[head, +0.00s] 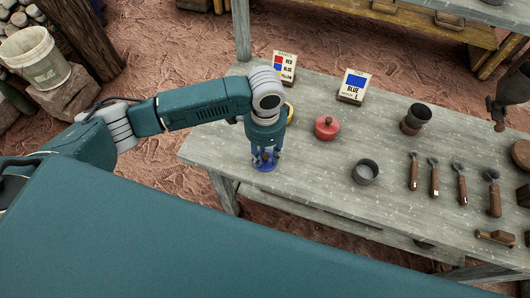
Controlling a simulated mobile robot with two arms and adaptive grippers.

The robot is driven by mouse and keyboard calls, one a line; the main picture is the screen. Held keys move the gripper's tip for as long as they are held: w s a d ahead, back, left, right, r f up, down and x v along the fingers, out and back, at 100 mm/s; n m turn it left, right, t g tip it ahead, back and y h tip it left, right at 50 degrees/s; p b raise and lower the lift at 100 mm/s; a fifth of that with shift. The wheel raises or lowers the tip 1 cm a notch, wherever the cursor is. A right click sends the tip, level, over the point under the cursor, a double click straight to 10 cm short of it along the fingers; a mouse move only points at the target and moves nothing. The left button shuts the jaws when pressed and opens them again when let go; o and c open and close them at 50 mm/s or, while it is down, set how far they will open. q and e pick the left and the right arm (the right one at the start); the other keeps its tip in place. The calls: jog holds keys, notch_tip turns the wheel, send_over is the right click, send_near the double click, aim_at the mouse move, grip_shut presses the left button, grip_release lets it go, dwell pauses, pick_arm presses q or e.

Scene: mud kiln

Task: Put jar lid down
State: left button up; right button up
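My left arm reaches in from the left. Its gripper (267,157) points down over the left part of the workbench (310,170). A round blue jar lid (265,167) with a brown knob is at the fingertips. The fingers straddle the knob and look closed on it. I cannot tell whether the lid touches the bench top. A red jar (326,127) with a lid and knob stands to the right. A yellow thing (289,108) is mostly hidden behind my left arm. My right gripper is not in view.
Two cards (285,66) (353,87) stand at the back, reading red, blue, yellow and BLUE 1. A dark cup (365,172), a dark brown-based vessel (415,118) and several wooden-handled tools (462,184) occupy the right. The bench's front left is bare.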

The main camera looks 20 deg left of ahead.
aim_at(265, 156)
pick_arm(q)
notch_tip(265, 156, up, 12)
jog(key=b, duration=0.1)
jog(key=shift+r, duration=0.15)
dwell(0.6)
